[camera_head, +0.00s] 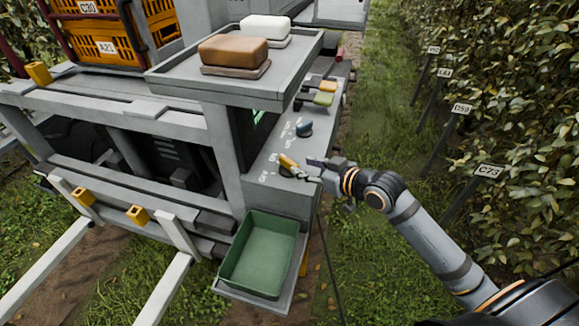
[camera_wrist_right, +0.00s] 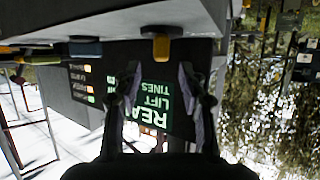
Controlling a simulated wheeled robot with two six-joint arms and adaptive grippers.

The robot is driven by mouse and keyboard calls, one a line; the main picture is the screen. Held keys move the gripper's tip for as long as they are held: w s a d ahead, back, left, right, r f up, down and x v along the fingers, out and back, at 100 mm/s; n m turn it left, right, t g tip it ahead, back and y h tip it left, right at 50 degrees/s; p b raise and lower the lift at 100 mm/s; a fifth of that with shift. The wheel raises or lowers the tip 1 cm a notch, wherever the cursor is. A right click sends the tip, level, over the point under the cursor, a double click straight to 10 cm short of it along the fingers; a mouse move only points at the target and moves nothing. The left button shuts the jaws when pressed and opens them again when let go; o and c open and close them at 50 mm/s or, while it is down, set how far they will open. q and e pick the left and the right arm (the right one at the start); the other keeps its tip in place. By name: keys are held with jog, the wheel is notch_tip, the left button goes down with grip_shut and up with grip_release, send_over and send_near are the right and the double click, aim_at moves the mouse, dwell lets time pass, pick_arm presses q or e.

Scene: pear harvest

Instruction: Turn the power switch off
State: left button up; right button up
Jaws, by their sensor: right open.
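A switch with a yellow handle (camera_head: 287,161) sits at the near end of the grey control panel (camera_head: 265,182). Its label is too small to read, so I cannot tell whether it is the power switch. A yellow knob, seemingly the same handle, shows in the right wrist view (camera_wrist_right: 161,46), beyond and between the fingertips. My right gripper (camera_head: 312,168) is open, just right of the yellow handle; I cannot tell whether it touches. It also shows in the right wrist view (camera_wrist_right: 158,78), with nothing between its fingers. My left gripper is out of view.
A blue knob (camera_head: 304,128) and green (camera_head: 322,99) and yellow (camera_head: 327,86) levers stand farther along the panel. A green bin (camera_head: 235,270) sits below. A shelf with brown (camera_head: 233,51) and white (camera_head: 265,26) blocks overhangs the panel's far left. Grass lies right.

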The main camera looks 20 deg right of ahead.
aim_at(294, 163)
jog(key=x, duration=0.7)
jog(key=shift+s, duration=0.1)
grip_shut()
